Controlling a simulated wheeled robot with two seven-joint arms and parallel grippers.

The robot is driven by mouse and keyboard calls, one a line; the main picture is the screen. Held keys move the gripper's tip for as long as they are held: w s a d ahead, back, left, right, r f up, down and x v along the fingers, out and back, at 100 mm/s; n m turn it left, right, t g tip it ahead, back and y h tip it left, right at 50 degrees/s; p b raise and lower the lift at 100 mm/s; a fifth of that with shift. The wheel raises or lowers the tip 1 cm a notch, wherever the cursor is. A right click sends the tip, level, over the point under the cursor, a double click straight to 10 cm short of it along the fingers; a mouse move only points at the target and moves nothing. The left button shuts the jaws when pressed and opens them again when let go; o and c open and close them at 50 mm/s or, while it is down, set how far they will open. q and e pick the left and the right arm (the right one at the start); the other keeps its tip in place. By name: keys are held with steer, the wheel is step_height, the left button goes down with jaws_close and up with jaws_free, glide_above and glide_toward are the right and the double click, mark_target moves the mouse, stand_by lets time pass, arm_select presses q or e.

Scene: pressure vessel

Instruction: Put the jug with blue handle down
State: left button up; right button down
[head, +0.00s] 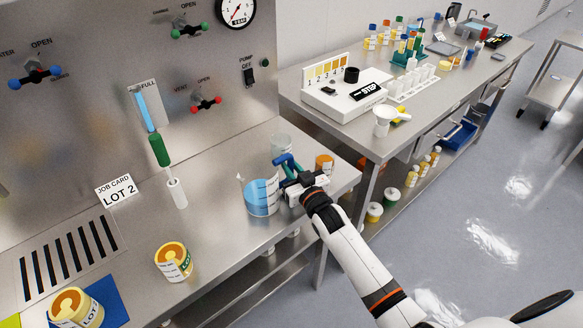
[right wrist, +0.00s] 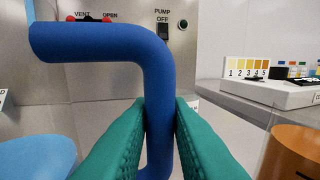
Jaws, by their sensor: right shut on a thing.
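The jug (head: 261,198) holds blue liquid and is roughly upright at the right part of the steel counter (head: 225,225). I cannot tell whether its base touches the counter. Its blue handle (head: 284,160) points toward my right arm. My right gripper (head: 292,180) is shut on that handle. In the right wrist view the teal fingers (right wrist: 160,125) press on both sides of the handle's upright part (right wrist: 157,90). The fingers and wrist hide part of the handle in the head view. My left gripper is not in view.
A clear beaker (head: 281,144) stands just behind the jug, and an orange-topped jar (head: 325,163) stands to its right. Another jar (head: 173,261) is at front left. The counter's right edge is close.

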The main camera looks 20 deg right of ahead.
steer(key=c, duration=1.3)
jaws_free()
steer(key=shift+c, duration=0.2)
steer(key=shift+r, duration=0.1)
steer(key=shift+s, duration=0.35)
steer(key=s+d+b, duration=0.1)
steer(key=s, duration=1)
steer(key=shift+s+d+b, duration=0.15)
steer(key=shift+d+b, duration=0.05)
steer(key=shift+b, duration=0.15)
